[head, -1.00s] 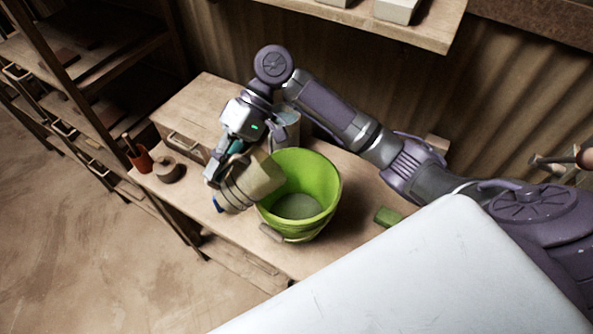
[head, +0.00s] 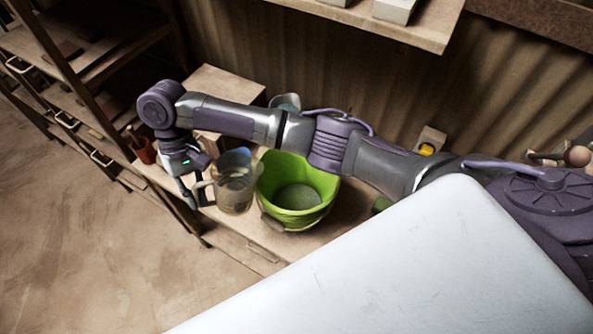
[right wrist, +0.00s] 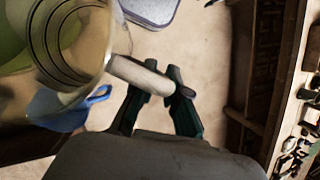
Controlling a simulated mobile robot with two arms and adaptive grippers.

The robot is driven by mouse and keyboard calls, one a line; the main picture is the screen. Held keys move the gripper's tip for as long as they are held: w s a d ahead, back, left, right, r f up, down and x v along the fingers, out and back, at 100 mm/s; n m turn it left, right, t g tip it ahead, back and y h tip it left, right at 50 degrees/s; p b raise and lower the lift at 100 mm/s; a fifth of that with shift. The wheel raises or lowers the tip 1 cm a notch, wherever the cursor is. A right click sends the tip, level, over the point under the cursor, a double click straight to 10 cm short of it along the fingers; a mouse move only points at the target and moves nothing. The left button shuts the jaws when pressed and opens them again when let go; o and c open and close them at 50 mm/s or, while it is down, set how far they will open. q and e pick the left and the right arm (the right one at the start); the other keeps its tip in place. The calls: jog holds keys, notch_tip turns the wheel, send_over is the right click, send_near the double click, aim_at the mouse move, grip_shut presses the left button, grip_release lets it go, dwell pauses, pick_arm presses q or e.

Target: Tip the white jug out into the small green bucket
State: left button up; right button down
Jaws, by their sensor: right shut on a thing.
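My right gripper (head: 190,192) is shut on the handle of a pale jug (head: 236,187) and holds it beside the bucket, to its left. The jug looks beige-grey and see-through rather than plain white, and stands about upright. In the right wrist view the fingers (right wrist: 158,100) close on its handle, and the jug (right wrist: 85,40) shows dark rings. The green bucket (head: 320,185) stands on the bench; its inside bottom looks grey-green, and I cannot tell whether it holds anything. The bucket also shows in the right wrist view (right wrist: 12,40). My left gripper is not in view.
Another pale vessel (head: 286,102) stands behind my right arm, partly hidden. A red pot (head: 146,152) stands at the bench's left end. A wooden box (head: 228,84) is at the back. A blue thing (right wrist: 70,108) lies under the jug in the right wrist view. Shelving stands at left.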

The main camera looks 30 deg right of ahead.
jog(key=shift+a+f+h+b, duration=0.6)
jog(key=shift+f+h, duration=0.4)
jog(key=shift+f, duration=1.2)
jog(key=shift+w+d+r+p, duration=0.1)
jog(key=shift+r+p, duration=0.55)
jog(key=shift+r, duration=1.8)
